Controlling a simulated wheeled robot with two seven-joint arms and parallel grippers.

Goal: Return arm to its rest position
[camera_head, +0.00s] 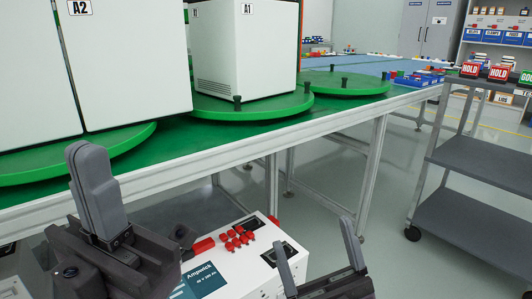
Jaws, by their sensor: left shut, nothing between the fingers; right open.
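My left gripper (92,190) is at the lower left, in front of the table's near edge. Its fingers point up and are pressed together with nothing between them. My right gripper (318,254) is at the bottom, right of the middle. Its two fingers stand well apart and it is empty. Both grippers show over the area in front of the table, and neither holds a thing. The rest of both arms is mostly outside the picture.
A green-topped table (170,176) carries green turntables (350,84) with white cabinets marked A2 (120,60) and A1 (245,50). A white box (240,268) with red parts (236,238) sits below, between my grippers. A grey cart (480,160) stands at right. Open floor (395,190) lies between table and cart.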

